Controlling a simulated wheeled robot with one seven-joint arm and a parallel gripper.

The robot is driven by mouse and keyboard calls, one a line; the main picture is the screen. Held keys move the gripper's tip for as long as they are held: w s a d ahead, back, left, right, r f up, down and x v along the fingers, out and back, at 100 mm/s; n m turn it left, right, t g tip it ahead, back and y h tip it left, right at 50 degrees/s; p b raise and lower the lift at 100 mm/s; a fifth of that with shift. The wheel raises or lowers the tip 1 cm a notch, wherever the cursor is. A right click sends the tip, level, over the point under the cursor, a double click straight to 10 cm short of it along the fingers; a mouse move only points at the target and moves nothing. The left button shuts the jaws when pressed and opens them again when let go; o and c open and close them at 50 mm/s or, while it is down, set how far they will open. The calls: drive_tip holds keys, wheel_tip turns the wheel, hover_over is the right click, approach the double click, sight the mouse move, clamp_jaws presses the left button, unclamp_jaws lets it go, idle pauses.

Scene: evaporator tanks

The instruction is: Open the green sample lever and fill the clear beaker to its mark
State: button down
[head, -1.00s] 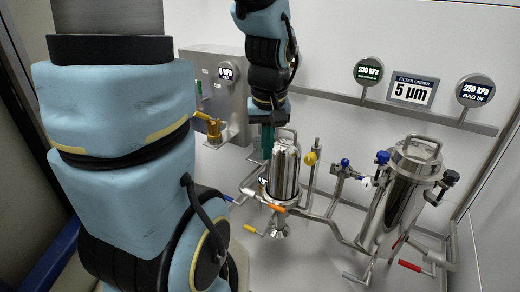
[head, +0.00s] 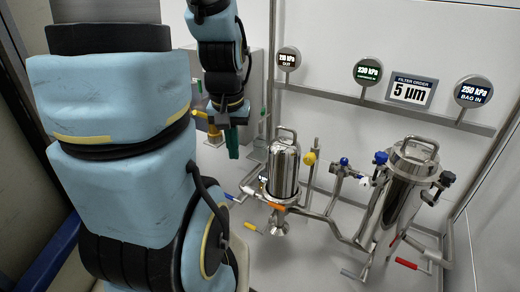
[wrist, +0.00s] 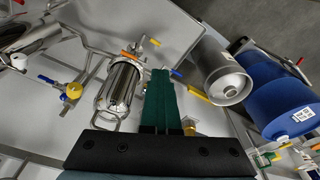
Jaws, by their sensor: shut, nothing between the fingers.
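My gripper (head: 232,148), with green fingers, is shut and empty in the head view. It points down in front of the grey cabinet, left of the middle filter housing. In the wrist view my gripper (wrist: 159,85) shows its fingers together, beside the steel housing (wrist: 121,84). A small green upright piece (head: 197,85) shows at the left of my arm in the head view; I cannot tell whether it is the sample lever. Small green parts (wrist: 265,158) also show at the lower right of the wrist view. I cannot make out a clear beaker.
The middle filter housing (head: 284,170) stands close to the right of my gripper, with pipes and coloured valve handles. A larger housing (head: 397,195) stands farther right. A brass valve (head: 214,135) is near my gripper's left. A blue drum (wrist: 280,100) and steel vessel (wrist: 222,78) show in the wrist view.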

drive_tip(key=w+a+m+b, duration=0.1)
drive_tip(key=a+b, duration=0.1)
drive_tip(key=a, duration=0.5)
drive_tip(key=shift+w+m, duration=0.25)
drive_tip(key=shift+m, duration=0.15)
drive_tip(key=c, duration=1.6)
unclamp_jaws()
drive_tip(key=c, duration=1.1)
unclamp_jaws()
drive_tip(key=shift+r, duration=0.1)
